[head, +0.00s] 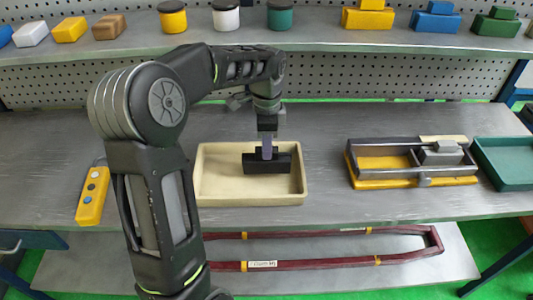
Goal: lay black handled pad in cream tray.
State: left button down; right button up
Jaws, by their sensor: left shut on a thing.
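The black handled pad (267,164) is in the head view, upright inside the cream tray (212,190), right of the tray's middle. Its black block is low in the tray; I cannot tell whether its underside touches the tray floor. My left gripper (267,150) comes down from above and is shut on the pad's top handle. The fingers hide part of the handle. The tray lies on the grey metal bench, its left edge partly hidden by my left arm. My right gripper is not in view.
A yellow button box (92,196) lies left of my arm. A yellow-based clamp fixture (384,176) and a green tray (508,163) stand to the right. A shelf (330,38) with blocks and jars runs along the back. A dark red coil frame (330,262) lies below the bench front.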

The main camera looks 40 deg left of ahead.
pick_arm(q)
jog(key=shift+f, duration=1.65)
jog(key=c, duration=1.2)
grip_release()
jog(key=shift+f, duration=0.15)
jog(key=shift+o, duration=0.2)
notch_tip(320, 180, up, 12)
jog(key=shift+r+b, duration=0.2)
jog(key=shift+b, duration=0.1)
